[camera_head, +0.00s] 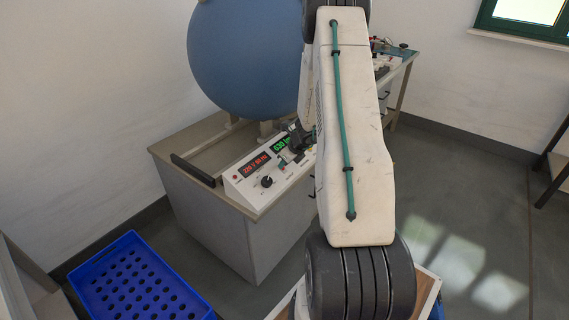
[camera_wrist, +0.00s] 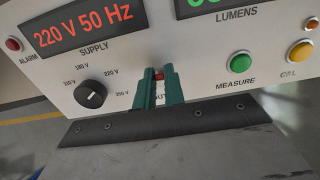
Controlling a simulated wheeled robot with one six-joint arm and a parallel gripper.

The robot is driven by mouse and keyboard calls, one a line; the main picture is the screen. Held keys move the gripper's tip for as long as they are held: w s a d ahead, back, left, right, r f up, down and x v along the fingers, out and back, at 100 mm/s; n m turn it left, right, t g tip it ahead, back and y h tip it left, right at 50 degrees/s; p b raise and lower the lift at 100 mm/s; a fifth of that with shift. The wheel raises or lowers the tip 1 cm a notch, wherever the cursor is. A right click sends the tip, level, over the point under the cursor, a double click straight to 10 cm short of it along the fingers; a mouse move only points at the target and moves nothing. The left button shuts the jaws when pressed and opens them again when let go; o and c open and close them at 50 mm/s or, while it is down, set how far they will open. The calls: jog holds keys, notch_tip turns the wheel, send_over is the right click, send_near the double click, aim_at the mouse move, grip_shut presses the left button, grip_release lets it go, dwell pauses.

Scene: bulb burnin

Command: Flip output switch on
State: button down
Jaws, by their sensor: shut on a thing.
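The control panel (camera_head: 247,185) sits on a grey bench unit and also fills the wrist view (camera_wrist: 205,62). My gripper (camera_wrist: 159,74) has green fingers reaching to the panel face at the partly covered OUTPUT label. The fingers are shut on the output switch (camera_wrist: 159,75); only a small reddish bit of it shows between the tips. Its lever position is hidden. In the head view my gripper (camera_head: 288,157) is at the panel's middle, small and partly covered by my arm.
The supply display (camera_wrist: 82,27) reads 220 V 50 Hz. The black dial (camera_wrist: 90,94) is left of my fingers; the green MEASURE button (camera_wrist: 240,62) and yellow CAL button (camera_wrist: 301,51) are right. A big blue sphere (camera_head: 243,55) stands behind. A blue crate (camera_head: 135,283) is lower left.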

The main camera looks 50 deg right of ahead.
jog(key=c, duration=1.5)
grip_release()
jog(key=v, duration=0.7)
jog(key=shift+s+d+r, duration=0.1)
jog(key=shift+s+r, duration=0.1)
jog(key=shift+r, duration=0.15)
